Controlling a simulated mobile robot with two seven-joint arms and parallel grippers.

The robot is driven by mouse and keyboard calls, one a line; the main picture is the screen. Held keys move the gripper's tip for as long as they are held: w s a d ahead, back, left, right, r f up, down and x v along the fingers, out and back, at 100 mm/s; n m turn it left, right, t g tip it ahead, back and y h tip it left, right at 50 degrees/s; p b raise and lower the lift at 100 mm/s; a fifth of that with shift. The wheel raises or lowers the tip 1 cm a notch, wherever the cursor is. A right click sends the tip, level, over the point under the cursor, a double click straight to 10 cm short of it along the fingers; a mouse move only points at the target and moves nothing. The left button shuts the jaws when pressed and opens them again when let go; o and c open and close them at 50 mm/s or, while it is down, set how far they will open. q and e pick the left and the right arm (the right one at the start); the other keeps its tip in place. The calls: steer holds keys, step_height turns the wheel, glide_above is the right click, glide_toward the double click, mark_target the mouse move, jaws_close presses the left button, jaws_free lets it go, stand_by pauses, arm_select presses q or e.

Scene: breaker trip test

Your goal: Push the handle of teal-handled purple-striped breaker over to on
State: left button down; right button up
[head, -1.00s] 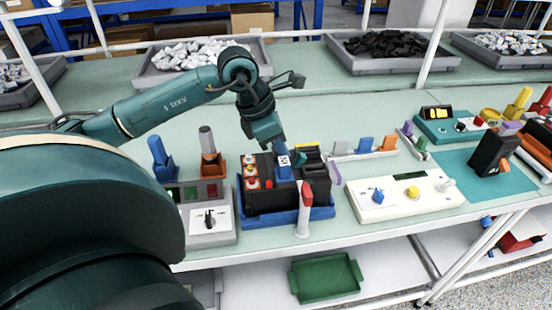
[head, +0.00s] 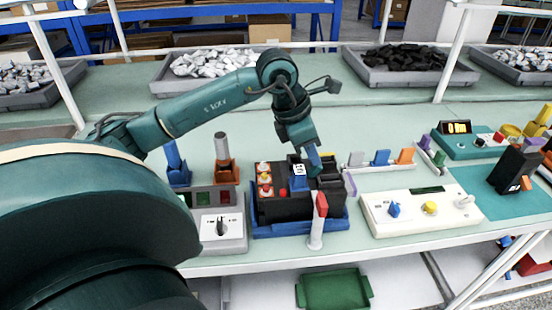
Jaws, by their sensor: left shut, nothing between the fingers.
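A blue tray (head: 275,229) holds black breaker blocks (head: 283,211) with red and white buttons on the left one. My left gripper (head: 314,167) is shut and empty, pointing down over the right part of these blocks. The teal handle seen there earlier is now hidden behind or beside the fingertips. I cannot make out a purple stripe or tell whether the fingers touch the handle. A blue piece with a white label (head: 299,178) stands just left of the fingertips. My right gripper is not in view.
A red-topped white lever (head: 318,222) stands at the tray's front. A grey panel with a knob (head: 221,229) is left; a cream panel (head: 410,212) is right. A black breaker with an orange handle (head: 525,183) stands on a teal mat (head: 468,181).

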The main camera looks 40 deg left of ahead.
arm_select(q)
steer(key=shift+d+f, duration=0.1)
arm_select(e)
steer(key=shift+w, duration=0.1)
arm_select(q)
steer(key=shift+w+r+p, duration=0.15)
steer(key=shift+r+p, duration=0.25)
steer(key=shift+r, duration=0.4)
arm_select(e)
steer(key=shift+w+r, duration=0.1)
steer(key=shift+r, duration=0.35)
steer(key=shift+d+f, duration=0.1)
